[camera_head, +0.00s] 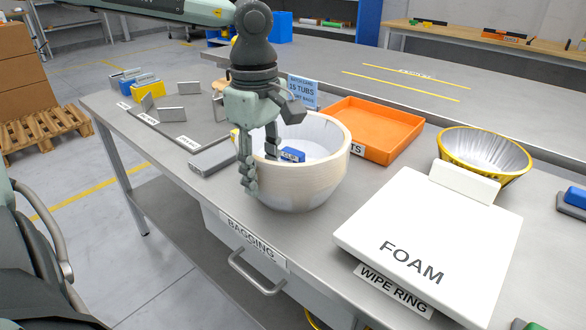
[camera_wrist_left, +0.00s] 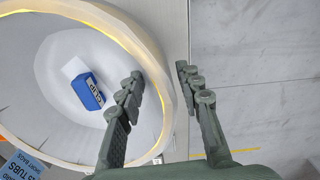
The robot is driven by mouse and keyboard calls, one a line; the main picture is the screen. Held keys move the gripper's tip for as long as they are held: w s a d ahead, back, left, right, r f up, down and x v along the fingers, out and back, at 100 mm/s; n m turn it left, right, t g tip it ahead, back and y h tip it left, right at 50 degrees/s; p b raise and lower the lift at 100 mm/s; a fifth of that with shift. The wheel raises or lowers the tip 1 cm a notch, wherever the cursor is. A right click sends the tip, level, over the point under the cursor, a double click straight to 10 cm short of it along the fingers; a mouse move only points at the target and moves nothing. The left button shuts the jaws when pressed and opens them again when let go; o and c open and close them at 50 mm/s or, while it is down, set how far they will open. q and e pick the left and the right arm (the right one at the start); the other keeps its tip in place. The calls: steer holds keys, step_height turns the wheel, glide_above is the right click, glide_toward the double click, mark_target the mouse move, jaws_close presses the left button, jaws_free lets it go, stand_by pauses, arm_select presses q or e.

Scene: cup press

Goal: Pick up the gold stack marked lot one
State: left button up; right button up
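A large cream tub (camera_head: 315,180) stands near the bench's front edge; in the left wrist view a gold line runs around its rim (camera_wrist_left: 150,62). Inside lies a blue block marked CLIP (camera_head: 292,155), with a white tag beside it in the wrist view (camera_wrist_left: 88,90). My left gripper (camera_head: 260,170) points down over the tub's near-left wall. One finger is inside and one outside, with a gap between them (camera_wrist_left: 158,80). A gold bowl with a silvery inside (camera_head: 485,155) stands at the right. I cannot read a lot one mark anywhere. My right gripper is out of view.
A white FOAM block (camera_head: 430,245) fills the right front, with a smaller white block (camera_head: 465,182) by the gold bowl. An orange tray (camera_head: 375,125) lies behind the tub. A blue card (camera_head: 302,90) and small metal plates (camera_head: 180,114) stand to the left.

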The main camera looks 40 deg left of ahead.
arm_select(q)
jaws_close()
